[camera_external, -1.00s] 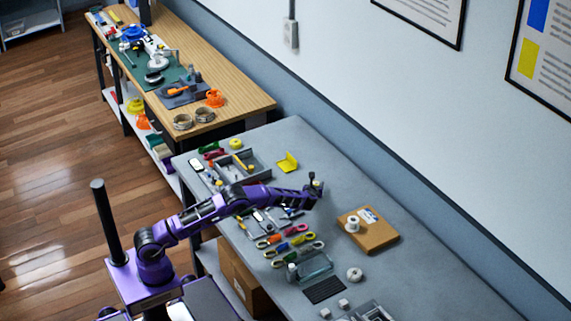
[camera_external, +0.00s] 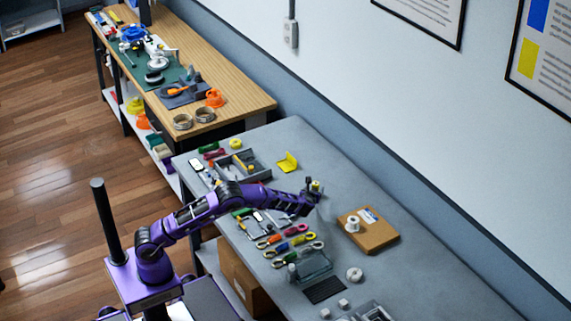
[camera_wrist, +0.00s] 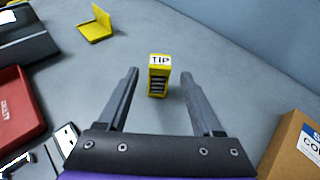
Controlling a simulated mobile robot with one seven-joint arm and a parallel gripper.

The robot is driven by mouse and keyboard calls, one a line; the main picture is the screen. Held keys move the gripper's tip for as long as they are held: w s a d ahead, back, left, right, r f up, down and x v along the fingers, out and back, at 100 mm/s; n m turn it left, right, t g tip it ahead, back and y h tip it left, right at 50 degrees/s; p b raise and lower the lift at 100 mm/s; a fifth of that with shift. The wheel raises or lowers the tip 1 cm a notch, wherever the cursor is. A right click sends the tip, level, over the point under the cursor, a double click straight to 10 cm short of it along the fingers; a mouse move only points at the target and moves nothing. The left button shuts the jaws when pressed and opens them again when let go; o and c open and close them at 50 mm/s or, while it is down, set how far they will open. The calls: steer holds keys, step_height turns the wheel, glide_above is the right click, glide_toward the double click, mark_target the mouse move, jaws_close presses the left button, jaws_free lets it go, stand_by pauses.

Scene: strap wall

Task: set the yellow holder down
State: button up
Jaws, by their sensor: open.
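A small upright yellow holder with a white "TIP" label and dark slots (camera_wrist: 158,78) appears to stand on the grey bench in the wrist view. My gripper (camera_wrist: 159,76) is open, with one dark finger on each side of the holder and a visible gap to both. In the external view the yellow holder (camera_external: 317,185) shows small at the end of my purple arm, beside my gripper (camera_external: 312,188). Its base is hidden there. A second yellow piece, L-shaped (camera_external: 287,162), lies farther back on the bench and also shows in the wrist view (camera_wrist: 97,27).
A cardboard box (camera_external: 368,232) with a white spool on it stands to the right. A grey tray (camera_external: 256,166) is at the left, and several colored-handled tools (camera_external: 290,240) lie in front. A red tray (camera_wrist: 14,105) is at the left of the wrist view. Bare bench lies behind the holder.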

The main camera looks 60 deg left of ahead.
steer(key=shift+v, duration=2.2)
